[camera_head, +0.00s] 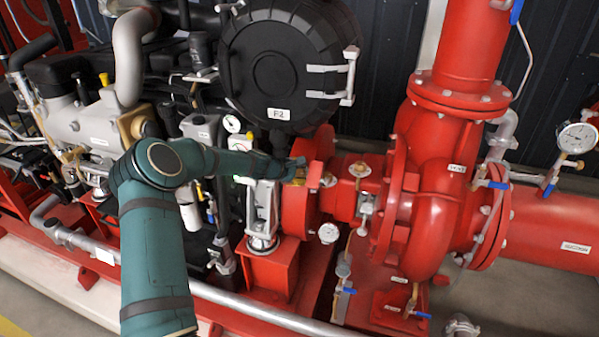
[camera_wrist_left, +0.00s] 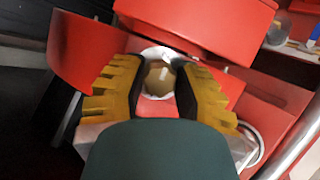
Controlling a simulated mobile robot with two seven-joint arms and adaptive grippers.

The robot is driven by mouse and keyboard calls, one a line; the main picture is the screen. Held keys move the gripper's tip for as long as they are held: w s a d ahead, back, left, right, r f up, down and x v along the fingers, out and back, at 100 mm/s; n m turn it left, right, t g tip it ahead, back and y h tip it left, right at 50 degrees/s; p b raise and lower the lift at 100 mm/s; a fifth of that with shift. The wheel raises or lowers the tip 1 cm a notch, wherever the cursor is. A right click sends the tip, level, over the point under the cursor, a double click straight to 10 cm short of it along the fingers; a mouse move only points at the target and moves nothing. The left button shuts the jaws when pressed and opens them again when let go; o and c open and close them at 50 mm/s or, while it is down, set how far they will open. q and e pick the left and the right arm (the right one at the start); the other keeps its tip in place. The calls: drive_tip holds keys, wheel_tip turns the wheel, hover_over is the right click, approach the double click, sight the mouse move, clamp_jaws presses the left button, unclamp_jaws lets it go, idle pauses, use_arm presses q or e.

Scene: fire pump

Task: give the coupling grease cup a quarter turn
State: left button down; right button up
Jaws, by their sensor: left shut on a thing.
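My left gripper (camera_head: 299,173) reaches in from the left to the red coupling guard (camera_head: 321,146) between the engine and the pump. In the left wrist view, its two yellow ribbed fingers (camera_wrist_left: 157,88) are closed on the coupling grease cup (camera_wrist_left: 159,76). The cup is a small round brass-coloured piece with a pale ring around its far side, set among red surfaces. In the head view, the fingers and guard hide the cup. How far it is turned cannot be told. My right gripper is in neither view.
The red pump casing (camera_head: 433,215) stands right of the coupling, with a brass fitting (camera_head: 358,169) on the bearing housing between them. A small gauge (camera_head: 328,233) and blue-handled valves sit low in front. A black round housing (camera_head: 290,62) rises behind my gripper.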

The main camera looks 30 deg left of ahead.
use_arm(q)
drive_tip(key=c, duration=0.9)
unclamp_jaws()
drive_tip(key=shift+w+d, duration=0.1)
drive_tip(key=shift+s+a+r, duration=0.25)
drive_tip(key=shift+s+r, duration=0.1)
drive_tip(key=shift+s, duration=0.1)
drive_tip(key=v, duration=1)
drive_tip(key=shift+s, duration=0.4)
drive_tip(key=shift+r, duration=0.15)
